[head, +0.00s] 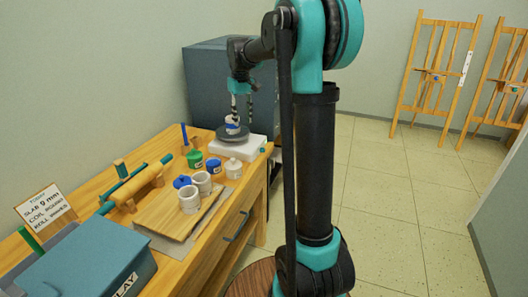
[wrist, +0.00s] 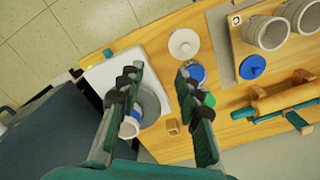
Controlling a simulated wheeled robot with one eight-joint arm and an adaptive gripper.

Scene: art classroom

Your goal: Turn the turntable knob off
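The turntable has a white base (head: 252,149) and a dark round disc (head: 240,136) at the far end of the wooden bench. Its base also shows at the left in the wrist view (wrist: 108,75). A small teal knob (head: 264,148) appears at the base's right edge; a teal piece beside the base in the wrist view (wrist: 108,53) looks like it. Its setting is too small to read. A blue and white cup (head: 232,124) stands on the disc. My gripper (head: 242,116) hangs above the turntable, fingers apart and empty in the wrist view (wrist: 159,74). The left finger partly hides disc and cup.
A white lidded jar (head: 233,168), blue and green paint pots (head: 195,159) and grey cups (head: 190,201) stand near the turntable. A rolling pin (head: 135,185) lies farther left. A dark blue cabinet (head: 215,85) stands behind.

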